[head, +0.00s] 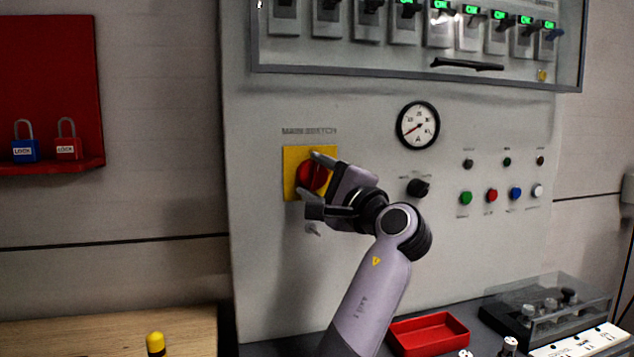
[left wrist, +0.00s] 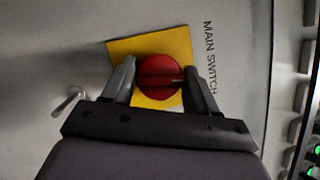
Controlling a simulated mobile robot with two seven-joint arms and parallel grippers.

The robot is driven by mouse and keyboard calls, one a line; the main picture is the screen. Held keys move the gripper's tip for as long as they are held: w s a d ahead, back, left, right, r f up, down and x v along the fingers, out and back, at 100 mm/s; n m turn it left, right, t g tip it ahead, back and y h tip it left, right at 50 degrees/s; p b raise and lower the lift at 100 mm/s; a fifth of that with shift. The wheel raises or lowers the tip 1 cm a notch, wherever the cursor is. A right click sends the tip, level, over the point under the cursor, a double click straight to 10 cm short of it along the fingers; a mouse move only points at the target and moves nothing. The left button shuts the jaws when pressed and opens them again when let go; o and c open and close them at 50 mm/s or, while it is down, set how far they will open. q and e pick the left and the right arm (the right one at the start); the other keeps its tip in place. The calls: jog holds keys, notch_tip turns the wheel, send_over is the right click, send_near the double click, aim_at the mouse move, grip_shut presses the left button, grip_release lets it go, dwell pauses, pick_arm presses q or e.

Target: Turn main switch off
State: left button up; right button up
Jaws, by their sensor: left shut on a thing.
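The main switch is a red rotary knob (head: 312,176) on a yellow square plate (head: 291,157), under the label "MAIN SWITCH" on the grey panel. The knob (left wrist: 160,77) also shows in the left wrist view on its yellow plate (left wrist: 180,38). My left gripper (head: 315,172) is at the knob, with one finger on each side. In the left wrist view its fingers (left wrist: 157,80) are shut on the knob. The gripper hides part of the knob and plate. My right gripper is in neither view.
A key (head: 312,229) sits in the panel below the switch. A gauge (head: 418,125), a black selector (head: 418,187) and coloured buttons are to the right. A framed breaker window (head: 420,78) is above. A red tray (head: 428,335) and a clear-lidded box (head: 560,300) stand below.

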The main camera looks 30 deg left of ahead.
pick_arm(q)
jog(key=shift+f+n+g+h, duration=0.25)
jog(key=shift+n+g, duration=0.25)
jog(key=shift+n, duration=0.7)
jog(key=o, duration=1)
jog(key=shift+r, duration=0.1)
jog(key=b+v, duration=0.1)
jog(key=v, duration=0.6)
jog(key=shift+d, duration=0.1)
